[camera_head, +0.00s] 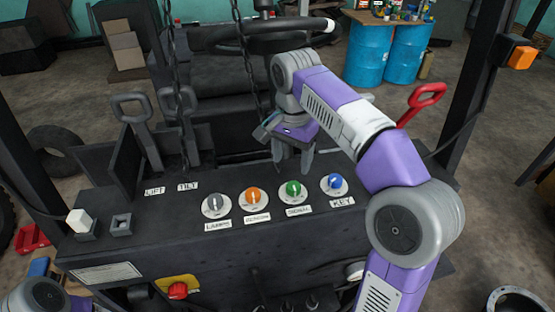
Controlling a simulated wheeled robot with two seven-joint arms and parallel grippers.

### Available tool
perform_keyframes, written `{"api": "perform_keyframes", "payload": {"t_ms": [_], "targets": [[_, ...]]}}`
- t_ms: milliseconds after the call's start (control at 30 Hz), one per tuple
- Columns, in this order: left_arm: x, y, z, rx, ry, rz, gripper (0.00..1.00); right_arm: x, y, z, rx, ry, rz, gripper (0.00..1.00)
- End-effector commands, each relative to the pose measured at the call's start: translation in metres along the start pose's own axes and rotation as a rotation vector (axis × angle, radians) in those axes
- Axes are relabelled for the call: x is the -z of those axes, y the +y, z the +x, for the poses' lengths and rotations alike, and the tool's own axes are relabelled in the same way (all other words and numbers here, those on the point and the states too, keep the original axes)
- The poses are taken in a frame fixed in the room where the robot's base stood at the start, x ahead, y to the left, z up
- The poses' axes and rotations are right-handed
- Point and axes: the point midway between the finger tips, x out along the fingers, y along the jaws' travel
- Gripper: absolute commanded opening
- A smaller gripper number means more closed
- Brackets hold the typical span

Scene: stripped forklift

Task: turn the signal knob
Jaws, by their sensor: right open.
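The signal knob (293,189) is the green knob on a round white dial, third in a row on the dark panel. Its label (298,211) lies just in front of it. My right gripper (293,162) is open and empty, its fingers pointing down just behind and above the green knob. I see no contact between the fingers and the knob. Part of my left arm shows at the lower left corner; its gripper is out of view.
A grey lamps knob (215,204) and an orange beacon knob (255,196) sit to the left, a blue key knob (335,183) to the right. Two levers (135,115) and hanging chains (180,90) stand at the back left. A steering wheel (255,40) is behind my right arm.

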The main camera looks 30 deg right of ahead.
Motion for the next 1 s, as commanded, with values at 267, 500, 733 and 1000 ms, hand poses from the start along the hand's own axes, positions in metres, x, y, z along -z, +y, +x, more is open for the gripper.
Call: {"api": "perform_keyframes", "payload": {"t_ms": [267,500,733,1000], "targets": [[-0.001,-0.003,0.008,0.000,-0.003,-0.001,0.43,0.000,0.001,0.037,-0.002,-0.002,0.000,0.66],[0.000,-0.005,0.012,0.000,-0.002,-0.001,0.43,0.000,0.001,0.067,0.000,-0.001,0.001,0.66],[-0.001,-0.005,0.012,0.000,-0.002,-0.001,0.43,0.000,0.001,0.074,0.002,0.000,0.000,0.66],[-0.001,-0.005,0.012,0.000,-0.002,0.000,0.43,0.000,0.000,0.074,0.001,0.000,0.000,0.47]]}}
